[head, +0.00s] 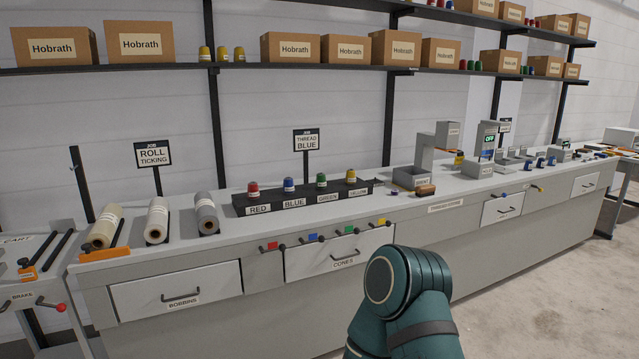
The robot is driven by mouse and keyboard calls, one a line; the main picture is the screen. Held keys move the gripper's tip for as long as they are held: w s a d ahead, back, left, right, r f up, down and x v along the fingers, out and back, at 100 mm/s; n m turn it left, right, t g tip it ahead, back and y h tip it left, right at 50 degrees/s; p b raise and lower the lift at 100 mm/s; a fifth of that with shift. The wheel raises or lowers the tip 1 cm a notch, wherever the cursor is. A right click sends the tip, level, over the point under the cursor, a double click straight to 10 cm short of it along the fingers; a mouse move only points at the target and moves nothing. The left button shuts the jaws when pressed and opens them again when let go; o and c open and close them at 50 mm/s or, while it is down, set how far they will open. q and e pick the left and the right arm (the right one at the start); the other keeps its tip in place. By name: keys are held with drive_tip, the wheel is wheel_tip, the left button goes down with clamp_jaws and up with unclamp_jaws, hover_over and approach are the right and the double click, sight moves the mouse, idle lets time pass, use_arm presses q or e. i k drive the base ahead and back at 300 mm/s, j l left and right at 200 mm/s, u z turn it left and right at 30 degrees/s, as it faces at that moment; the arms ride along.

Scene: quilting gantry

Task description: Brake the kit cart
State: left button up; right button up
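The kit cart (50,292) is a grey cart at the far left edge, partly cut off by the frame. Its front carries a label reading BRAKE (22,297). Beside the label is a dark lever with a red knob (61,308) at its right end. The lever lies nearly level, sloping slightly down to the right. Two dark bars and an orange block (28,273) are on the cart's top. A teal link of one of my arms rises at the bottom centre, well right of the cart. Neither gripper is in view.
A long grey bench (430,208) runs from beside the cart to the right. It bears fabric rolls (157,220), a dark rack of thread cones (300,196) and small machines (430,160). Boxes stand on wall shelves (300,68). Bare floor (510,310) is free at the lower right.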

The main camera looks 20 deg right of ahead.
sight(61, 308)
drive_tip(key=i+j, duration=0.15)
drive_tip(key=i, duration=0.55)
drive_tip(key=i+j+u, duration=0.1)
drive_tip(key=i, duration=0.6)
drive_tip(key=i+j, duration=0.2)
drive_tip(key=i, duration=0.5)
